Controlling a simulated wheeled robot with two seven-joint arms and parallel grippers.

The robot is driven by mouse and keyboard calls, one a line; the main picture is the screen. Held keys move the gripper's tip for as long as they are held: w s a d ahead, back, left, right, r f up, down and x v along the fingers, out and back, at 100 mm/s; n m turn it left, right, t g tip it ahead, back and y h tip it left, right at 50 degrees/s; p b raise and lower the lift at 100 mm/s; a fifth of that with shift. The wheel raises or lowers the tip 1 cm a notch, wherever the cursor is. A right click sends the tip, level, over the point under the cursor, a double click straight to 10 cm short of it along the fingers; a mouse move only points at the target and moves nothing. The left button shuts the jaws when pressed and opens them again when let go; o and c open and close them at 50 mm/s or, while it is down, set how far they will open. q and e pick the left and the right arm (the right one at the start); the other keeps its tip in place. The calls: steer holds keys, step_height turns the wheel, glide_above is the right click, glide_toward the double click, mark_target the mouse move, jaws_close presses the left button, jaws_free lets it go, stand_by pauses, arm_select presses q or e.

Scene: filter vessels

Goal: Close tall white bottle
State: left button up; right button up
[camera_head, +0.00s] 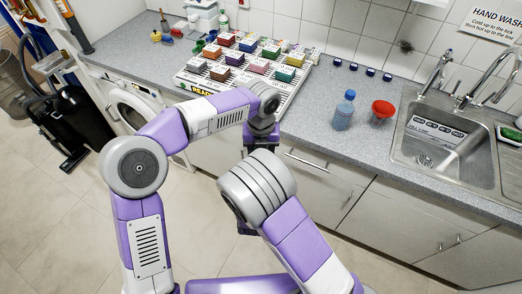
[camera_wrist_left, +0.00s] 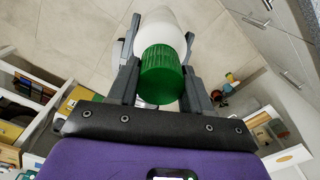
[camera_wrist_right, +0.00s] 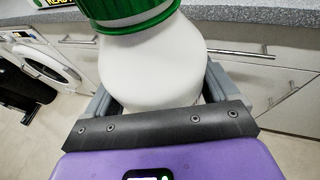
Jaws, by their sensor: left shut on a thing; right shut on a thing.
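The tall white bottle (camera_wrist_right: 150,65) is between the fingers of my right gripper (camera_wrist_right: 157,88), which is shut on its body. A ribbed green cap (camera_wrist_right: 130,12) sits at the bottle's neck in the right wrist view, cut off by the top edge. In the left wrist view, my left gripper (camera_wrist_left: 160,60) is shut on the green cap (camera_wrist_left: 161,75), with the white bottle (camera_wrist_left: 162,30) directly beyond it. Cap and bottle look in contact and roughly in line. How far the cap is screwed on cannot be told. The head view hides the bottle behind my arms.
A sink (camera_head: 440,150) is at the right. Cabinets (camera_head: 375,205) stand close in front.

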arm_select(q)
steer(key=m, duration=0.9)
steer(key=shift+m, duration=0.4)
steer(key=o, duration=1)
steer(key=shift+r, duration=2.25)
steer(key=shift+c, duration=0.4)
